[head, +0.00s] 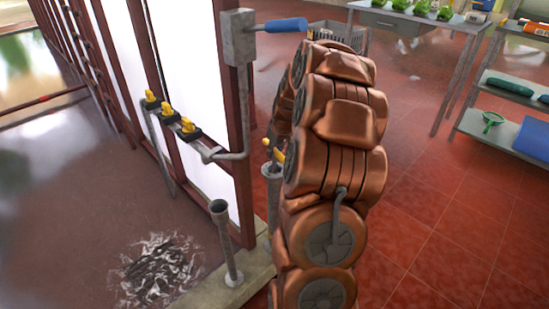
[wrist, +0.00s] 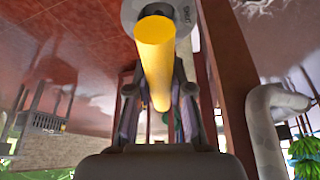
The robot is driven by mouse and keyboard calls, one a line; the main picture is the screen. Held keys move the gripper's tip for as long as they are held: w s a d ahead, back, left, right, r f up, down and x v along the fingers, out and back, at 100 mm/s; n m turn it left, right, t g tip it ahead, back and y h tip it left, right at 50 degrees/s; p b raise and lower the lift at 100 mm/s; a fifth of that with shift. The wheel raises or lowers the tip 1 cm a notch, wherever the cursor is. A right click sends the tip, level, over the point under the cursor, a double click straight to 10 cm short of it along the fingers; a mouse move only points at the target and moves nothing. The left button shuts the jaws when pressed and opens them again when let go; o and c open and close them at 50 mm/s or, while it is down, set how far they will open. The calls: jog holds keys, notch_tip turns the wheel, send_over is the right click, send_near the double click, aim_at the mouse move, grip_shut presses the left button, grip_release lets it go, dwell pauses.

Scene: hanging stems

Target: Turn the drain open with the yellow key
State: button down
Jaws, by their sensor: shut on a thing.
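In the wrist view the yellow key (wrist: 155,60) is a thick round yellow bar. It lies between the two fingers of my gripper (wrist: 160,92), which is shut on it. Its far end sits at a grey round fitting (wrist: 187,16) with small lettering on it that I cannot read clearly. In the head view my copper-coloured arm hides most of the gripper. Only a bit of yellow (head: 279,153) shows beside the arm, just above a grey upright pipe (head: 272,187). I cannot tell whether the drain is open or closed.
A grey box with a blue lever (head: 286,25) is above. A grey standpipe (head: 231,260) stands on the kerb near dark and white debris (head: 160,272). Red tiled floor (head: 430,215) is clear at right.

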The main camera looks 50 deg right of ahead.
dwell(0.3)
jog(key=c, duration=0.6)
grip_release()
jog(key=shift+o, duration=0.2)
